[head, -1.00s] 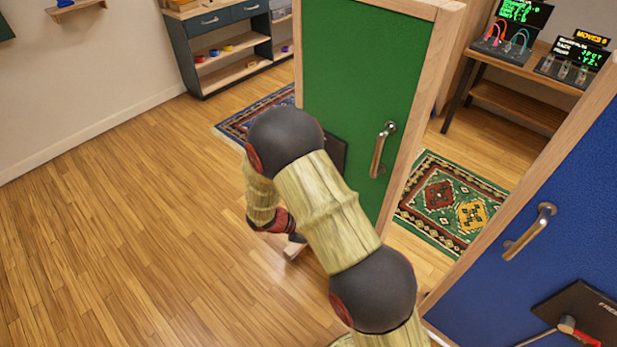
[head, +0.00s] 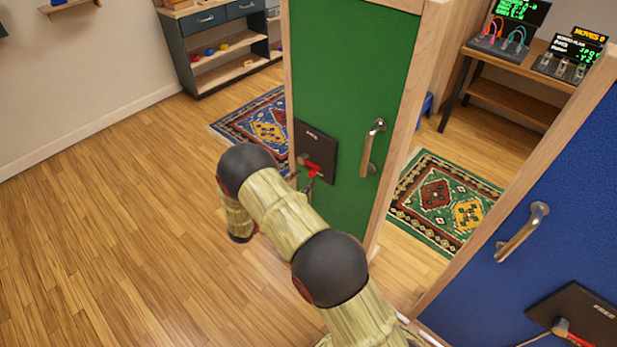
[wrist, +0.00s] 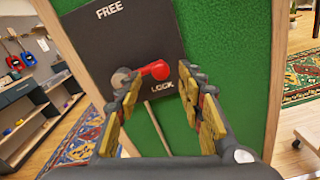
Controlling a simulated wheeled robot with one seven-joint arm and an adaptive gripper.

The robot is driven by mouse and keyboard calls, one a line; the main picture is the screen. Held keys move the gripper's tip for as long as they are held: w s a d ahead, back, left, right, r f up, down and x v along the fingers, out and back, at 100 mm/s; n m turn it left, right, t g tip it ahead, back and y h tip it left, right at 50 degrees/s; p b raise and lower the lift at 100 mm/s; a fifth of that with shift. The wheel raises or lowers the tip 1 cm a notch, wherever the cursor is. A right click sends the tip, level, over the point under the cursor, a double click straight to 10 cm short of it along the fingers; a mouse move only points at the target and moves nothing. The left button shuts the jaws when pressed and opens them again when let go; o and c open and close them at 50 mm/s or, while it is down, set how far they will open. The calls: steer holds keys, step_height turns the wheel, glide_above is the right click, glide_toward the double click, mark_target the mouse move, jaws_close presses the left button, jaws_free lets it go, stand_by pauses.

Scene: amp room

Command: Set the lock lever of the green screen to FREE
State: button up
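The green screen (head: 355,75) stands in a wooden frame, with a black lock plate (head: 318,140) low on its left side. In the wrist view the plate (wrist: 112,45) reads FREE at the top and LOCK at the bottom. The lock lever (wrist: 156,70) has a grey pivot on the left and a red knob pointing right, just above LOCK. My gripper (wrist: 160,76) is open in front of the plate, its two yellow-padded fingers apart on either side of the red knob. Contact cannot be told. In the head view my arm partly hides the gripper.
A metal handle (head: 372,147) sits on the green screen right of the plate. A blue screen (head: 570,190) with its own handle and plate stands close at the right. A shelf unit (head: 222,50) is at the back. Wooden floor (head: 110,210) at the left is clear.

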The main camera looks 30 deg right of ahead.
mark_target(310, 175)
steer(key=shift+b+x, duration=0.5)
steer(key=shift+x, duration=1.8)
jaws_close()
